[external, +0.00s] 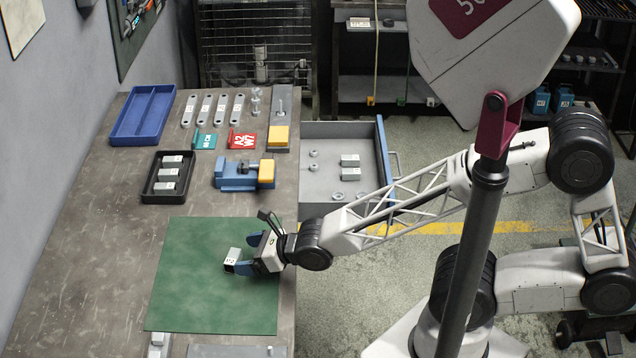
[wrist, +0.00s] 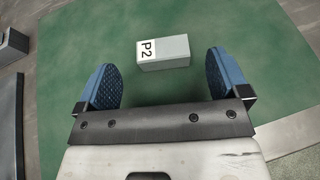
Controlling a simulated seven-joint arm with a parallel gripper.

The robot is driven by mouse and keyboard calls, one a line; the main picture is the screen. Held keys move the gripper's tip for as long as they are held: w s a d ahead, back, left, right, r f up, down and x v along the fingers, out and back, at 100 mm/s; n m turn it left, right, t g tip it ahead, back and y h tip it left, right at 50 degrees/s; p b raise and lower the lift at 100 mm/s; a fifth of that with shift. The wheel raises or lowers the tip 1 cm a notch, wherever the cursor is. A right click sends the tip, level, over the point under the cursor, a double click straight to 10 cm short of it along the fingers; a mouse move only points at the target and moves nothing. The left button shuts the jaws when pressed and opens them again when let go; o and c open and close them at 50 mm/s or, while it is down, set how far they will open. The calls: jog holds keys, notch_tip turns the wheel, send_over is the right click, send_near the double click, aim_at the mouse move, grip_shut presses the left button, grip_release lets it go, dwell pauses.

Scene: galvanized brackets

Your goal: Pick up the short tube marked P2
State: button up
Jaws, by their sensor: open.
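The short tube marked P2 (wrist: 163,52) is a small grey block-like piece with a white label, lying on the green mat (wrist: 70,40). In the external view the tube (external: 233,257) sits near the middle of the mat (external: 190,300), just off the fingertips of my gripper (external: 245,254). My gripper also shows in the wrist view (wrist: 160,82), its two blue padded fingers spread wide. The tube lies ahead of the gap between them, and no finger appears to touch it.
A black tray (external: 148,187) holds several labelled tubes behind the mat. A blue vise (external: 235,180) stands at the bench's right side, near an open drawer (external: 320,190) with loose parts. A blue bin (external: 125,128) is at the back left. Most of the mat is clear.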

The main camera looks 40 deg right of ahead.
aim_at(229, 255)
jog(key=shift+w+a+f, duration=0.15)
jog(key=shift+w+a, duration=0.05)
jog(key=shift+w, duration=0.1)
jog(key=shift+x, duration=2.6)
jog(key=shift+w+d, duration=0.1)
jog(key=c, duration=1)
